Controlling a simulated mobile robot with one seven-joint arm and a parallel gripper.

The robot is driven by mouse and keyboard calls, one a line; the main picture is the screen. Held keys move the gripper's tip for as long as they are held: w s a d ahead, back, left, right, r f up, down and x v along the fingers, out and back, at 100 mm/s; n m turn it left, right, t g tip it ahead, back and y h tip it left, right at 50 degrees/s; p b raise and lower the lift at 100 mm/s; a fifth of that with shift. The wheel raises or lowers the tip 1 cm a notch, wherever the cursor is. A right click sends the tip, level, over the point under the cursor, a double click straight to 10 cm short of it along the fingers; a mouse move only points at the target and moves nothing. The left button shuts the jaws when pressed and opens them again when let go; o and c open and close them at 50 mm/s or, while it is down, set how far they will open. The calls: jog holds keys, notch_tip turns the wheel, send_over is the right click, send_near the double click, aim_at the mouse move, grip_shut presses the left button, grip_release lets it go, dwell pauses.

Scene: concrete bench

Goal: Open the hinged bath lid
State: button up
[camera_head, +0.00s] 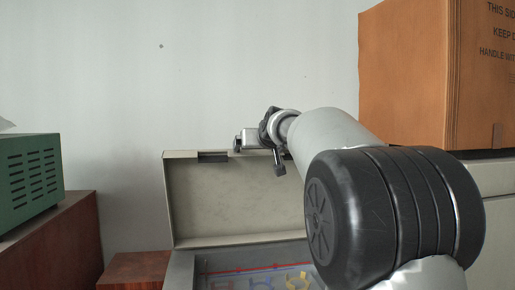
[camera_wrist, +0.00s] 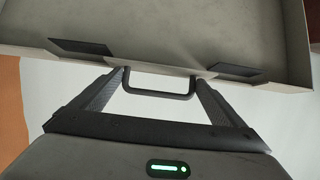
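The bath lid (camera_head: 235,195) is a pale beige hinged panel that stands about upright at the back of the grey bath (camera_head: 183,268). In the wrist view the lid (camera_wrist: 170,35) fills the top, with two dark latches and a dark loop handle (camera_wrist: 158,94) on its edge. My gripper (camera_head: 259,155) is at the lid's upper edge. In the wrist view my gripper (camera_wrist: 160,78) has its fingers wide apart, one at each side of the handle. Whether the fingertips press on the handle is unclear. My arm hides the right part of the lid and bath.
A green vented box (camera_head: 30,180) stands on a reddish-brown block (camera_head: 55,240) at left. A large cardboard box (camera_head: 405,80) stands at right on a pale case. Coloured parts show inside the bath. The white wall above the lid is clear.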

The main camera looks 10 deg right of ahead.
jog(key=shift+o, duration=0.6)
jog(key=shift+s+d+r, duration=0.25)
jog(key=shift+r, duration=0.3)
jog(key=b+v, duration=0.3)
jog(key=v, duration=1.4)
jog(key=shift+s, duration=0.25)
jog(key=shift+f, duration=0.1)
jog(key=s+a+f+g, duration=0.1)
jog(key=s+f+g, duration=0.2)
jog(key=s+f, duration=0.6)
jog(key=s+a+f+g+p, duration=0.1)
jog(key=s+a+f+g, duration=0.1)
jog(key=s+f, duration=0.8)
jog(key=s+a+f+g+p, duration=0.1)
jog(key=s+f+g, duration=0.3)
jog(key=s+f, duration=0.6)
notch_tip(320, 180, down, 6)
jog(key=shift+a+r+y, duration=0.1)
jog(key=shift+a+y, duration=0.2)
jog(key=shift+a, duration=0.3)
